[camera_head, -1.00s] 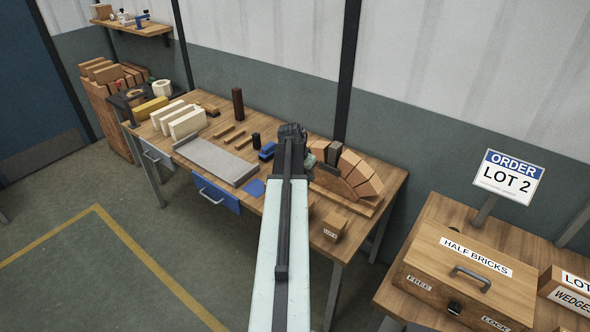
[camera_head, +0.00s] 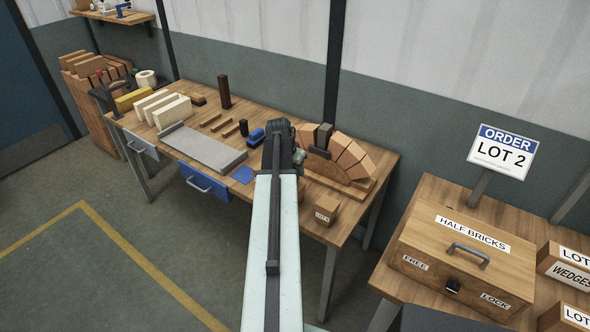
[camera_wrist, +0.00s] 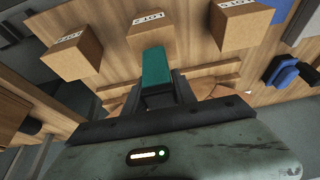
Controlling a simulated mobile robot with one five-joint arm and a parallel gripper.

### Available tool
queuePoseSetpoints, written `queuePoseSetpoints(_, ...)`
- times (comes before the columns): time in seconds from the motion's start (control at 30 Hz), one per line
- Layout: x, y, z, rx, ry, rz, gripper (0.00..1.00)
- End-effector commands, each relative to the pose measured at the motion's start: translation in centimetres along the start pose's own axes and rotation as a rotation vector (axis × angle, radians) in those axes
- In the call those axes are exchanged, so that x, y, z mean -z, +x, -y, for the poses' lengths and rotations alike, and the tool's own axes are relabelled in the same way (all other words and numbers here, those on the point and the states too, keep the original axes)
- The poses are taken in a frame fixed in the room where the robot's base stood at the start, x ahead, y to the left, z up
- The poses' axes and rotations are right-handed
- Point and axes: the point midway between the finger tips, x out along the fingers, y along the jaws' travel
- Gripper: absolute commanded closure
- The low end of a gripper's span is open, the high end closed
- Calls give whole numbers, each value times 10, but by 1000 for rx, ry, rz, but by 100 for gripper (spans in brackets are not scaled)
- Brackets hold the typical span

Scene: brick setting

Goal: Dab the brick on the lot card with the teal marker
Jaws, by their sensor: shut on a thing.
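My gripper (camera_wrist: 158,98) is shut on the teal marker (camera_wrist: 156,68), which sticks out ahead of the jaws in the wrist view. Beyond it are three brown blocks with white labels: one at left (camera_wrist: 75,55), one in the middle (camera_wrist: 158,34) just past the marker's tip, and one at right (camera_wrist: 238,28). I cannot tell whether the tip touches the middle block. In the head view the arm hides the jaws, and one labelled block (camera_head: 326,211) shows at the table's front right. The order sign (camera_head: 502,151) reads LOT 2.
The wooden table (camera_head: 222,98) also holds an arch of bricks (camera_head: 350,155), a grey slab (camera_head: 205,150), pale slabs (camera_head: 172,112) and a blue stamp-like object (camera_head: 257,137). At right stands a HALF BRICKS box (camera_head: 465,250) with a handle.

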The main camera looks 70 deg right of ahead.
Motion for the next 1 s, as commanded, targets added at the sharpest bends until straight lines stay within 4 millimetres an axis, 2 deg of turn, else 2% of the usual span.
queuePoseSetpoints(1.0,-2,7,0,0,1,0,93)
